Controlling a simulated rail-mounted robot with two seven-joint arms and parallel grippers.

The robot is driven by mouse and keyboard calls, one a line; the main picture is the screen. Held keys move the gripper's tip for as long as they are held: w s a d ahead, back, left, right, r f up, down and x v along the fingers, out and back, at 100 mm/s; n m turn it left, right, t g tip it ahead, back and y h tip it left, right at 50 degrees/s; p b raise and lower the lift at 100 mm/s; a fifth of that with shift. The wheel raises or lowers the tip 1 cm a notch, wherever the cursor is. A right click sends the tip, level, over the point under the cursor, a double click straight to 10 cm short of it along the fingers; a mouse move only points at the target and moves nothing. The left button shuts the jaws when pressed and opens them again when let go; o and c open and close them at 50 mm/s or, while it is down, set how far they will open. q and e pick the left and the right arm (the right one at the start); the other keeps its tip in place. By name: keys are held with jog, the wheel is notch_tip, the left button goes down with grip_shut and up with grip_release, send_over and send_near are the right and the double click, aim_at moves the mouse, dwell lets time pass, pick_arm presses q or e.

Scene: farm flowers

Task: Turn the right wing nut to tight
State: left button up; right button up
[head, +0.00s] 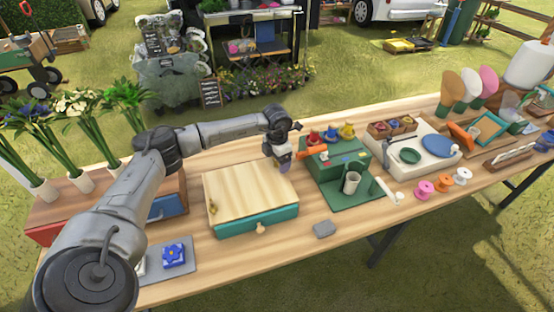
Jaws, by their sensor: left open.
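A pale wooden board (245,190) lies on a teal base (255,222) in the middle of the table, like a press. A small brass piece (212,207), which looks like a wing nut, sits at the board's left edge. My left gripper (284,167) points down at the board's back right edge. It is open; its fingertips are small and dark here. I cannot make out a right wing nut; my gripper covers that spot. Whether the fingers touch anything is unclear. My right gripper is out of view.
A green stand (335,165) with a metal cup (351,182) and an orange-handled item (312,153) stands close to the right of my gripper. A grey block (324,229) lies in front. Flower vases (44,190) stand at left.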

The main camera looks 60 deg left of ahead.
pick_arm(q)
jog(key=shift+c, duration=0.3)
jog(key=shift+c, duration=0.8)
jog(key=c, duration=0.7)
jog(key=shift+r+m+p, duration=0.1)
jog(key=shift+m+p, duration=0.4)
jog(key=shift+m, duration=1.1)
jog(key=o, duration=0.9)
